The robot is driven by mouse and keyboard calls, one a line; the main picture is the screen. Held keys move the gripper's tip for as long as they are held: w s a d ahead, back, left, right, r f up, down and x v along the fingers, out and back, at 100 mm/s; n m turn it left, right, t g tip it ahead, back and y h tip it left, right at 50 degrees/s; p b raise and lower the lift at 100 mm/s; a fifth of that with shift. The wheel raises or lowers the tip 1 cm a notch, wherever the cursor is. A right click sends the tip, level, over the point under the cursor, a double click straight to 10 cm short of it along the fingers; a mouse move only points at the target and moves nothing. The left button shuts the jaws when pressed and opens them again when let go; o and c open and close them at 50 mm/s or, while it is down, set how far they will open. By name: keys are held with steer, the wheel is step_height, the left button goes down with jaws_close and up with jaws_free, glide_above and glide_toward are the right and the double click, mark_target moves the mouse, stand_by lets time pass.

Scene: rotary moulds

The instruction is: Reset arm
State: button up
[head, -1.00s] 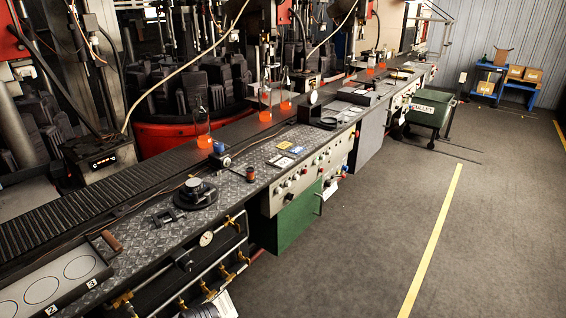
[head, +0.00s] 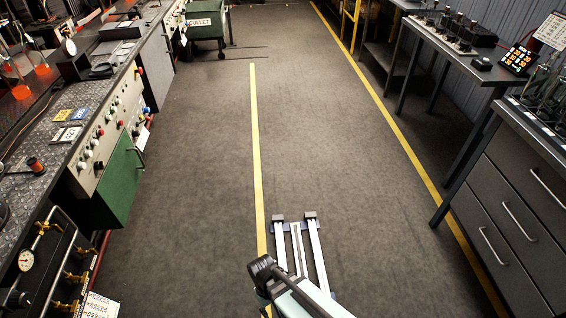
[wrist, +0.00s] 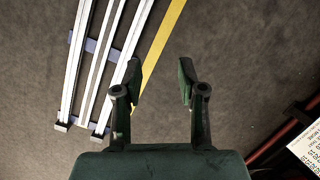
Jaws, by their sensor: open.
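My gripper (wrist: 160,85) is in the wrist view, its two fingers spread apart with nothing between them. Below it is bare dark floor. In the head view part of my arm (head: 290,290) shows at the bottom, right of the yellow line; the gripper's fingers cannot be made out there. My rail (head: 297,245) runs along the floor beside the arm, and it also shows in the wrist view (wrist: 105,60) left of the gripper.
The machine bench (head: 110,110) with a green door (head: 122,178) runs along the left. A grey drawer cabinet (head: 510,210) and a dark workbench (head: 450,45) stand on the right. A green cart (head: 208,25) stands at the far left. The middle aisle is clear.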

steer(key=s+d+f+m+g, duration=0.1)
steer(key=s+d+m, duration=0.1)
steer(key=d, duration=0.5)
steer(key=s+d+f+m+g, duration=0.2)
steer(key=s+d, duration=0.3)
steer(key=d, duration=0.3)
steer(key=s+d+f+m+g+y, duration=0.1)
steer(key=s+d+f+m, duration=0.1)
steer(key=d, duration=0.5)
steer(key=shift+s+d+m+p, duration=0.35)
steer(key=shift+s+m, duration=0.35)
steer(key=shift+s, duration=0.45)
